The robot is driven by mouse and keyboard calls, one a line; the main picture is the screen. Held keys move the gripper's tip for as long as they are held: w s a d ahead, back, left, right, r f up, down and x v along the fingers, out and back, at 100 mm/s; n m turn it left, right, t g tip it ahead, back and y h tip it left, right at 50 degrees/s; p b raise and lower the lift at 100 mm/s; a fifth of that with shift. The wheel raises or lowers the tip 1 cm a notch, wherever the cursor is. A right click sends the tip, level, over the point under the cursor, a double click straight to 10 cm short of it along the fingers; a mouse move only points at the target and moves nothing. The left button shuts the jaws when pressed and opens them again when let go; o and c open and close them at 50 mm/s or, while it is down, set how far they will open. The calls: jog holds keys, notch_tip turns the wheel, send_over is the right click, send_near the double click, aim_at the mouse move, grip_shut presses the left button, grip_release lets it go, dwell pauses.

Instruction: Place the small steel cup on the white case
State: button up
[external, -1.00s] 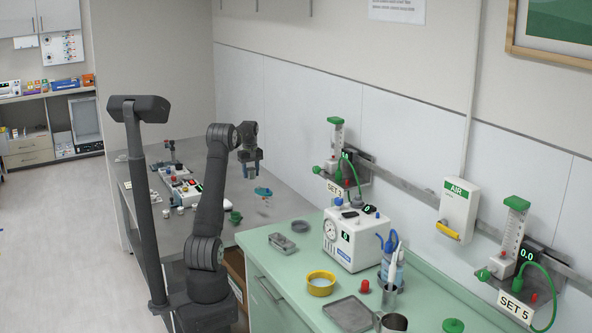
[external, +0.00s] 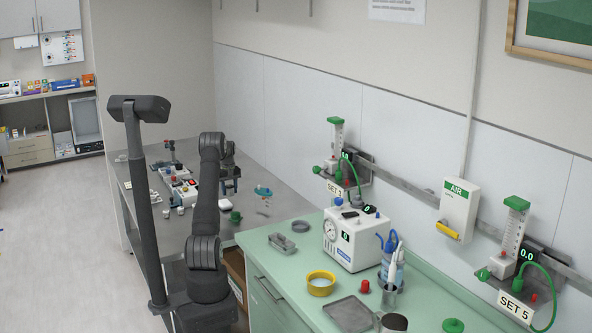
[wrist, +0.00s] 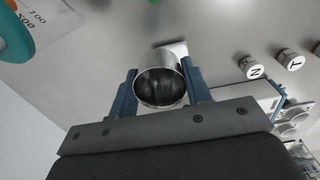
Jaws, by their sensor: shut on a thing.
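The small steel cup (wrist: 160,82) is held between the two blue fingers of my gripper (wrist: 160,92) in the wrist view, its open mouth towards the camera. A small white object, which looks like the white case (wrist: 178,47), shows just past the cup's rim and is partly hidden by it. In the external view, my gripper (external: 231,186) points down above the grey counter, and the white case (external: 225,204) lies just below it. The cup is hard to make out there. I cannot tell whether cup and case touch.
A teal-rimmed clear measuring cup (external: 263,192) and a green item (external: 235,217) stand to the right of the gripper. Small white lettered caps (wrist: 257,68) and a device box lie on the other side. The green worktop (external: 275,270) is nearer the camera.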

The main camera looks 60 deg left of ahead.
aim_at(227, 204)
jog(key=shift+s+a+f, duration=0.3)
jog(key=shift+a+f, duration=0.1)
jog(key=shift+a, duration=0.15)
jog(key=shift+s+a+f, duration=0.3)
jog(key=shift+a+f, duration=0.1)
jog(key=shift+a, duration=0.1)
jog(key=shift+f, duration=1.9)
jog(key=shift+f, duration=0.15)
jog(key=o, duration=1)
notch_tip(227, 204, up, 12)
jog(key=shift+r, duration=0.15)
